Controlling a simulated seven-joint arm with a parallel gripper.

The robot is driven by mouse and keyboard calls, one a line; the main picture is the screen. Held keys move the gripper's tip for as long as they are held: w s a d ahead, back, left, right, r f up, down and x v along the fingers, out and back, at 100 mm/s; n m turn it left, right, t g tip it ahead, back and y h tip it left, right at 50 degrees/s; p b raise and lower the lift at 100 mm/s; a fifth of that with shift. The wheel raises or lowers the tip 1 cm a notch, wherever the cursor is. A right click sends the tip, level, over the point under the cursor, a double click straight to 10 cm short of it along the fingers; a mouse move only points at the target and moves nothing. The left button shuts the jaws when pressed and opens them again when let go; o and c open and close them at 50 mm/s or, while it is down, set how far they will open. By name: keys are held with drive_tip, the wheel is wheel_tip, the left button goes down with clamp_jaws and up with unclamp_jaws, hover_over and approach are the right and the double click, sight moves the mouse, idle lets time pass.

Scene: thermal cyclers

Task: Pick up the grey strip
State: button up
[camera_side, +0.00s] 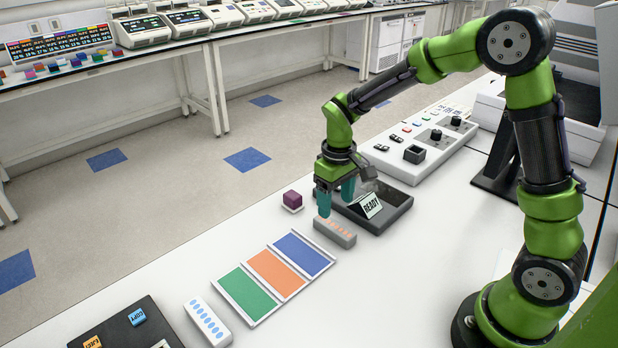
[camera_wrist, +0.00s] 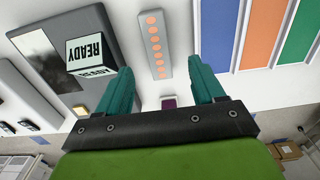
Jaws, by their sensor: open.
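The grey strip (camera_side: 335,232) with a row of orange dots lies flat on the white bench in the side view. It also shows in the wrist view (camera_wrist: 150,45), lengthwise, with one end between my fingertips in the picture. My gripper (camera_side: 336,204) has teal fingers and points down over the strip's far end. In the wrist view my gripper (camera_wrist: 160,68) is open, with a finger on each side of the strip and clear gaps. The fingers do not appear to touch it, and their exact height above it is hard to tell.
A dark grey device with a READY sign (camera_side: 371,205) stands close to the right of my gripper. Blue, orange and green panels (camera_side: 275,275) and a white strip with blue dots (camera_side: 207,320) lie nearer the camera.

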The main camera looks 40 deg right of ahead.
sight(335, 226)
drive_tip(key=f, duration=0.8)
drive_tip(key=shift+w+d+f, duration=0.15)
drive_tip(key=shift+d, duration=0.05)
drive_tip(key=c, duration=1.1)
drive_tip(key=shift+c, duration=0.2)
